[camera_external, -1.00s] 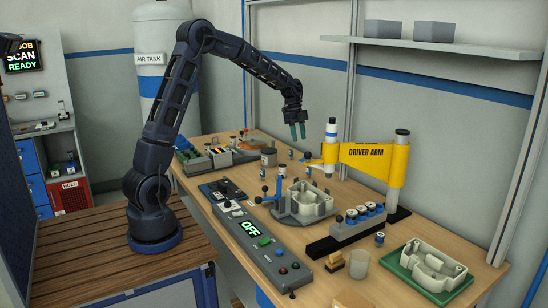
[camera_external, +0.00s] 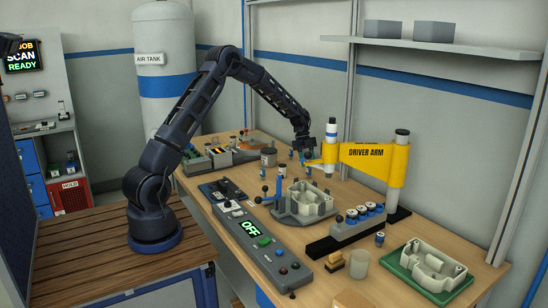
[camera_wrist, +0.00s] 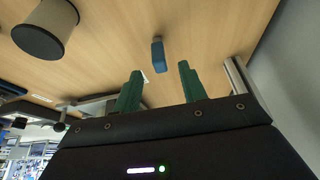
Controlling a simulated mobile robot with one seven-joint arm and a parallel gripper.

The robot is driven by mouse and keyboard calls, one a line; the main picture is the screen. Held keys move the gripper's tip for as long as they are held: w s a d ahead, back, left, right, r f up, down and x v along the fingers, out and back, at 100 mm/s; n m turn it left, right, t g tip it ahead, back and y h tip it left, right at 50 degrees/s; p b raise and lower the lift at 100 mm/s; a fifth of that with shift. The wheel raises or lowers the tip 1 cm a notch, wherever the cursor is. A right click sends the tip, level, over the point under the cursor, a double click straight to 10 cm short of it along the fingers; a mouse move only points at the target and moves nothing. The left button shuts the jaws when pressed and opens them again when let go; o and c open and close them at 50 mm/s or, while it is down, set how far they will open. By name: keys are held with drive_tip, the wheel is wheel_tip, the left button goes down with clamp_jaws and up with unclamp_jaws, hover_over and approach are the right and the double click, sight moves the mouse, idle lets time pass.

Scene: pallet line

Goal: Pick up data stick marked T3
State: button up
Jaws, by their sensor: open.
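A small blue stick-like object (camera_wrist: 158,54) lies on the wooden bench in the wrist view, and no T3 mark can be read on it. My gripper (camera_wrist: 160,78) is open, with its two green fingers spread and nothing between them. The blue object appears just beyond the fingertips, roughly in line with the gap. In the external view my gripper (camera_external: 305,156) hangs low over the back of the bench, left of the yellow driver arm (camera_external: 365,158). There the arm and fingers partly hide the small blue items near it.
A dark-topped cylinder (camera_wrist: 44,30) stands to the left in the wrist view. In the external view a grey fixture with a pale housing (camera_external: 305,202) stands in front of my gripper. A jar (camera_external: 268,158) stands to its left. The wall is close behind the bench.

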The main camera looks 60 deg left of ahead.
sight(309, 175)
drive_tip(key=shift+x, duration=3.1)
drive_tip(key=shift+a, duration=0.1)
clamp_jaws()
